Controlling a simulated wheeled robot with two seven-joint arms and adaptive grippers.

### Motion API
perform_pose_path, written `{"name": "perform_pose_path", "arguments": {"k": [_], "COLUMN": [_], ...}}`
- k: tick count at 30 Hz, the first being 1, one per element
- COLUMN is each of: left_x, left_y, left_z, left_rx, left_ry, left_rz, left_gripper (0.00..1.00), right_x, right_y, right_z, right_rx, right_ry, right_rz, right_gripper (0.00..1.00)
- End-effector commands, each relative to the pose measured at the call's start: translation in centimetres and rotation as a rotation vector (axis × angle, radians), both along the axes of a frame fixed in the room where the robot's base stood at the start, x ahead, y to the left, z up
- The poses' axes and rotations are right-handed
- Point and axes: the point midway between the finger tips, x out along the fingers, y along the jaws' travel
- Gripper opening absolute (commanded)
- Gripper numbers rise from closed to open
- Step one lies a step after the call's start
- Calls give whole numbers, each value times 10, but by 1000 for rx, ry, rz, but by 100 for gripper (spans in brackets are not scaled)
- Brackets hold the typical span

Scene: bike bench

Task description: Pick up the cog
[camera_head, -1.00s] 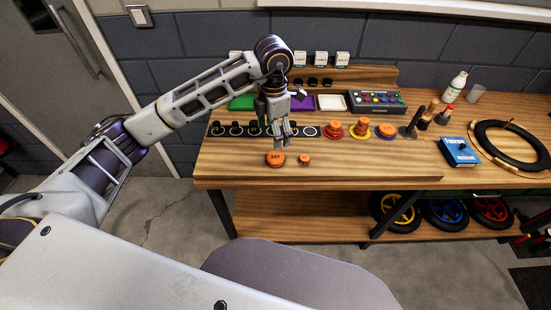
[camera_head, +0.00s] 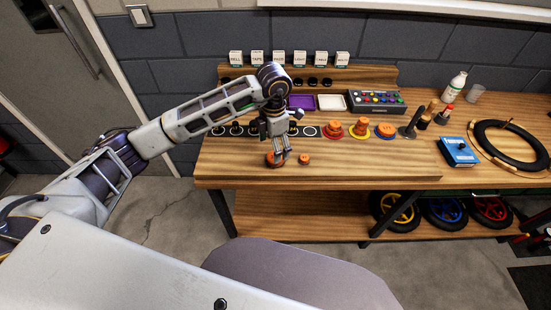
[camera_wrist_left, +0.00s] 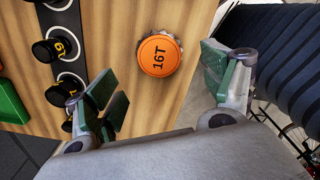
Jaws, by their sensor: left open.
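An orange-topped cog (camera_head: 269,161) lies on the bench top near the front edge, partly hidden by my gripper in the head view. In the left wrist view an orange disc cog marked 16T (camera_wrist_left: 158,54), with a toothed rim, lies on the wood ahead of and between the fingers. My left gripper (camera_head: 281,159) is open and low over the cog in the head view. In the wrist view its fingers (camera_wrist_left: 165,92) are wide apart with nothing between the pads. My right gripper does not show.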

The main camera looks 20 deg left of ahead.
Motion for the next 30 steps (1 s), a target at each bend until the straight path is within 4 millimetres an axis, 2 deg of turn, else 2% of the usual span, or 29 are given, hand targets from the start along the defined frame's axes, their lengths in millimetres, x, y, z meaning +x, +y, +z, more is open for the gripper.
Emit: {"name": "perform_pose_path", "arguments": {"k": [7,15,30], "left_x": [-1,0,0], "left_y": [-1,-1,0], "left_z": [-19,-45,-49], "left_rx": [1,-1,1], "left_ry": [4,1,-1], "left_rz": [0,0,0], "left_gripper": [82,82,82], "right_x": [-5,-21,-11], "right_y": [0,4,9], "right_z": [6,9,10], "right_rx": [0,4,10], "right_ry": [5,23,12], "right_rz": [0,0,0], "right_gripper": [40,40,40]}}
